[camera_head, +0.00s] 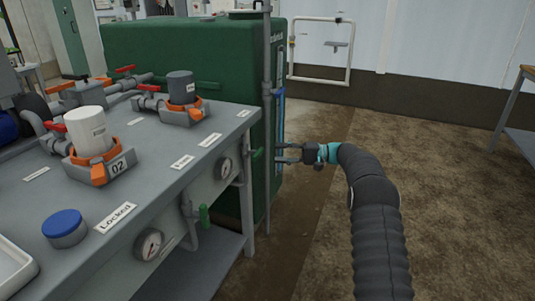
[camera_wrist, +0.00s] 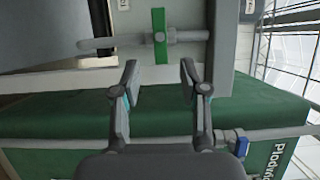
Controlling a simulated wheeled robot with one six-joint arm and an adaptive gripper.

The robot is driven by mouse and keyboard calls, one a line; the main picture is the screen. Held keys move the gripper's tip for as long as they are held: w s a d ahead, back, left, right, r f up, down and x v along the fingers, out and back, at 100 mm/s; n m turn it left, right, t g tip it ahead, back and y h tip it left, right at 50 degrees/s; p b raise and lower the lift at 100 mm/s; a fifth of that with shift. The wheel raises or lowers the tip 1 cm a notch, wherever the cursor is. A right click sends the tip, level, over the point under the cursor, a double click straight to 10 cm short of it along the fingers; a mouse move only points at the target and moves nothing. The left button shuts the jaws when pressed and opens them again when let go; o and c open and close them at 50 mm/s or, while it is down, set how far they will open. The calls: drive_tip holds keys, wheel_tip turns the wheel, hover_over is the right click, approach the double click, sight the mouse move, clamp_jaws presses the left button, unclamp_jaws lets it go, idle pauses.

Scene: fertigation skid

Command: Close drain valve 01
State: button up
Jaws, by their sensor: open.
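A green valve handle (camera_head: 204,216) is on a grey pipe under the bench's right edge. In the wrist view, the green handle (camera_wrist: 159,36) looks crosswise to its pipe. I cannot read a label naming it drain valve 01. My gripper (camera_head: 279,153) is beside the green tank's right end, to the right of and apart from that handle. In the wrist view, my gripper (camera_wrist: 159,76) has its two fingers spread with nothing between them. The handle appears just beyond the fingertips, roughly centred between them.
The grey bench (camera_head: 150,187) carries canisters, red-handled valves and a blue-capped jar (camera_head: 64,226). Two gauges (camera_head: 149,244) are on its side. The green tank (camera_head: 185,52) stands behind it, with an upright pipe and a blue valve handle (camera_wrist: 238,141). The brown floor at right is open.

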drive_tip(key=shift+d, duration=2.1)
